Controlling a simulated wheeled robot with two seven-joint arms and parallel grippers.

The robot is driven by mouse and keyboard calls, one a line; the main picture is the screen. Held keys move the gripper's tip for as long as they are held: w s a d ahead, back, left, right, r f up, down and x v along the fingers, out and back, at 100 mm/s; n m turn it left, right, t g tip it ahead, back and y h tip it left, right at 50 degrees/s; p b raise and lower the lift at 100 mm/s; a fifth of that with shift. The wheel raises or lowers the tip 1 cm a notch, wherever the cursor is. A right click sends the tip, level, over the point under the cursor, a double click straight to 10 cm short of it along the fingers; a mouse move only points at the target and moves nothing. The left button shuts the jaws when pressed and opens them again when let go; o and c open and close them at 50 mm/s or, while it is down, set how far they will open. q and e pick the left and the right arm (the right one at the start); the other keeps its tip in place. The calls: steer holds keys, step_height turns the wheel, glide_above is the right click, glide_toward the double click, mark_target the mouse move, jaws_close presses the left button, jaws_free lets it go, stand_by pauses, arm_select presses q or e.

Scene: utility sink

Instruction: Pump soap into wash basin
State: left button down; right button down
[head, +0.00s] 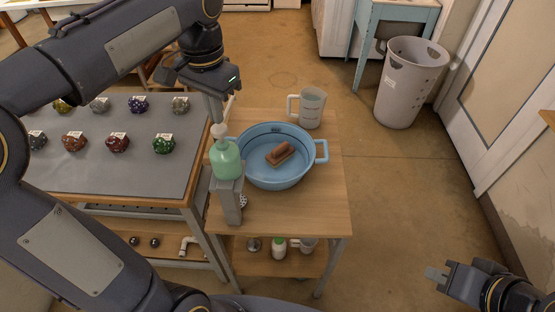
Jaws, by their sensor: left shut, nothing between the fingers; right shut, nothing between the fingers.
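The blue wash basin (260,175) stands on a small wooden table, with a brown brush or sponge (280,153) inside it. A green soap bottle (226,160) with a pale pump top (218,130) stands at the basin's left edge, over a grey upright stand. My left gripper (216,120) points down from above, shut and empty, with its fingertips right at the pump top; whether they touch it I cannot tell. My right gripper (436,274) is shut and empty at the lower right, far from the table.
A grey-topped table (75,172) with several labelled mineral-like lumps adjoins at left. A lower shelf (270,262) holds small items. A grey bin (405,85) stands back right; the floor at right is clear.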

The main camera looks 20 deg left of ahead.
mark_target(219, 127)
arm_select(q)
steer(key=shift+f, duration=0.2)
stand_by(0.5)
steer(key=shift+f+b, duration=1)
steer(key=shift+f, duration=0.35)
steer(key=shift+r+p, duration=1.55)
steer(key=shift+f, duration=0.2)
